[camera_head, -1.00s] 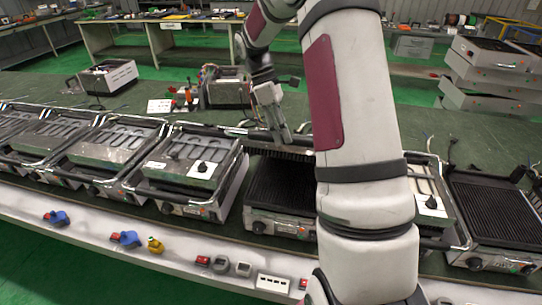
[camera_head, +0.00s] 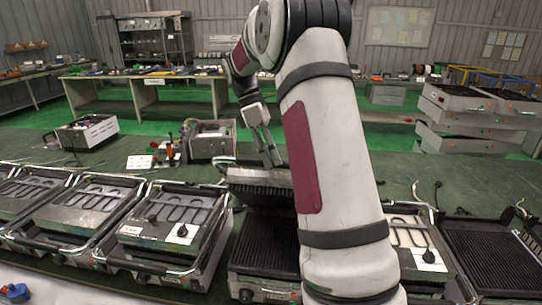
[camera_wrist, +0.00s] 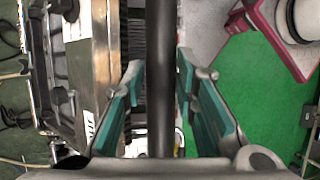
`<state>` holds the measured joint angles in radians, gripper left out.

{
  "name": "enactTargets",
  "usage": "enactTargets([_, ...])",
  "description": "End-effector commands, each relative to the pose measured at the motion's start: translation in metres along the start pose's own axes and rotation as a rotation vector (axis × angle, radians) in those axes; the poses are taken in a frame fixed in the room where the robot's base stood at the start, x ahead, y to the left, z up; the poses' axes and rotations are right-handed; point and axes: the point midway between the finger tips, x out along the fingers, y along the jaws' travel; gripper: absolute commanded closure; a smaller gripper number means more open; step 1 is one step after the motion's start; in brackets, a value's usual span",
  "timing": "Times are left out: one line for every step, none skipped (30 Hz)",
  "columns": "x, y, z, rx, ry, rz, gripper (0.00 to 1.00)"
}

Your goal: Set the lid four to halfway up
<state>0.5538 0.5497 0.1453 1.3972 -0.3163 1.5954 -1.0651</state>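My gripper (camera_head: 272,158) is at the raised lid (camera_head: 258,178) of the grill unit in the middle of the row. In the head view this lid is tilted up at the back, with its ribbed inner face partly showing. The unit's ribbed lower plate (camera_head: 266,243) is bare in front of it. In the wrist view a dark handle bar (camera_wrist: 160,60) runs between my gripper's two teal-padded fingers (camera_wrist: 160,72), which stand apart with narrow gaps beside the bar. Whether a finger touches the bar is unclear. My arm hides the unit's right side.
Grill units with lids down, such as one (camera_head: 170,222) on the left, stand close beside this one. A unit at the right (camera_head: 495,255) shows a bare ribbed plate. Small devices (camera_head: 210,140) stand behind on the green bench. Stacked units (camera_head: 475,105) are back right.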

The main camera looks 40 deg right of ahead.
Motion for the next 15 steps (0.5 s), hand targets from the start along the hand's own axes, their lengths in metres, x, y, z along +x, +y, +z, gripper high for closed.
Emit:
enactTargets([0.0055,0.0097,0.0013,0.010,-0.001,0.013,0.64])
enactTargets([0.0056,0.0096,0.0013,0.009,0.000,0.013,0.57])
enactTargets([0.0056,0.0093,0.0010,0.009,0.000,0.013,0.55])
enactTargets([0.0054,0.0090,0.0008,0.008,0.000,0.013,0.55])
enactTargets([0.0051,0.0086,0.0007,0.008,0.000,0.013,0.55])
enactTargets([0.0046,0.0081,0.0005,0.007,0.001,0.013,0.55])
enactTargets([0.0043,0.0078,0.0003,0.006,0.001,0.013,0.55])
enactTargets([0.0040,0.0075,0.0002,0.006,0.001,0.013,0.55])
enactTargets([0.0036,0.0071,0.0000,0.005,0.002,0.013,0.55])
enactTargets([0.0034,0.0068,-0.0001,0.005,0.002,0.013,0.55])
enactTargets([0.0032,0.0066,-0.0002,0.004,0.002,0.013,0.55])
enactTargets([0.0030,0.0063,-0.0003,0.004,0.002,0.013,0.55])
enactTargets([0.0029,0.0061,-0.0004,0.003,0.003,0.013,0.55])
enactTargets([0.0028,0.0059,-0.0005,0.003,0.003,0.013,0.55])
enactTargets([0.0026,0.0057,-0.0006,0.003,0.003,0.013,0.55])
